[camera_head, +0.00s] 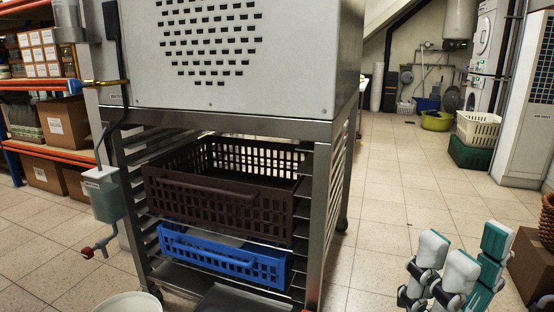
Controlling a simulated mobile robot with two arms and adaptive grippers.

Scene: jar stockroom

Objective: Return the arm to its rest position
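My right gripper (446,262) shows in the lower right of the head view. Its two pale-tipped fingers point upward, stand apart from each other, and have nothing visible between them. Teal and white parts stand just to their right and continue below the picture. The gripper is over the tiled floor, to the right of the metal rack and apart from it. My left gripper is not in view.
A metal rack (325,215) holds a dark brown crate (215,200) above a blue crate (222,256). Orange shelves with boxes (64,123) stand at left. A wicker basket (547,222) is at the right edge. Open tiled floor (395,165) runs toward the back.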

